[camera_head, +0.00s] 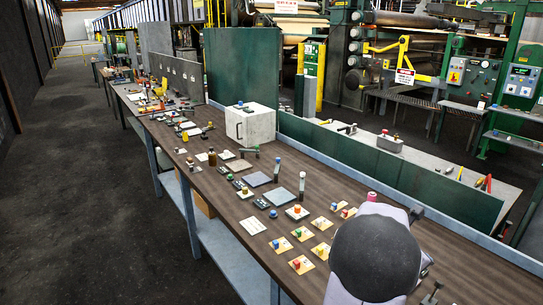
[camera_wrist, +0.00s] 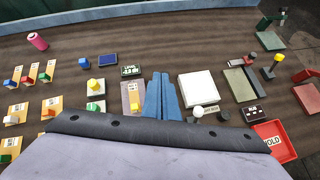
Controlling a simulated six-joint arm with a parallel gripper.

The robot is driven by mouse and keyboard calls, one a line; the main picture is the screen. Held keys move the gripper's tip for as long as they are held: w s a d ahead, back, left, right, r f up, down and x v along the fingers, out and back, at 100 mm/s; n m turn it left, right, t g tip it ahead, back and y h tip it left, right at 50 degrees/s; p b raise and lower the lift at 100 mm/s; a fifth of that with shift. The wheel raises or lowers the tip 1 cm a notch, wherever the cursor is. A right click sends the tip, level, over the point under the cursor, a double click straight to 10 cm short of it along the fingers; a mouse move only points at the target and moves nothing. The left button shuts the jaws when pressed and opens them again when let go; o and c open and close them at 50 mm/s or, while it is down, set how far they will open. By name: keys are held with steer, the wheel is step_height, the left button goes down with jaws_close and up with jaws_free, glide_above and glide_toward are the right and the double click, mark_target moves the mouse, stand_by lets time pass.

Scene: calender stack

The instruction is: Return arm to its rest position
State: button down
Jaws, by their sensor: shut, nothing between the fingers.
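My gripper (camera_wrist: 163,97) shows in the wrist view as two blue fingers side by side, shut with nothing held. It hangs over the workbench, between a tan card with a yellow knob (camera_wrist: 133,98) and a white block (camera_wrist: 202,88). In the head view my arm fills the bottom right corner over the near end of the wooden bench (camera_head: 325,190). My gripper cannot be made out clearly there. The gap between the fingertips and the bench top cannot be judged.
Colored knobs on tan cards (camera_head: 301,264) and several pads cover the bench. Two upright dark posts (camera_head: 301,184) and a white box (camera_head: 250,124) stand farther off. A green partition (camera_head: 400,175) runs along the right. A red tray (camera_wrist: 273,141) lies lower right.

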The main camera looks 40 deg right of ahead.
steer(key=s+a+f+m+g+y, duration=0.1)
steer(key=s+a+f+m+y, duration=0.1)
steer(key=a+f+m+y, duration=0.55)
steer(key=s+a+f+m, duration=0.2)
steer(key=a+f+m, duration=0.2)
steer(key=a+m, duration=0.7)
steer(key=w+a+n+t, duration=0.1)
steer(key=w+a, duration=0.3)
steer(key=a, duration=0.7)
steer(key=w+a+n+t+y, duration=0.1)
steer(key=w+a, duration=0.3)
steer(key=a, duration=0.7)
steer(key=w+a+r+n+t+y, duration=0.1)
steer(key=w+a, duration=0.4)
steer(key=a, duration=0.7)
steer(key=shift+n, duration=0.65)
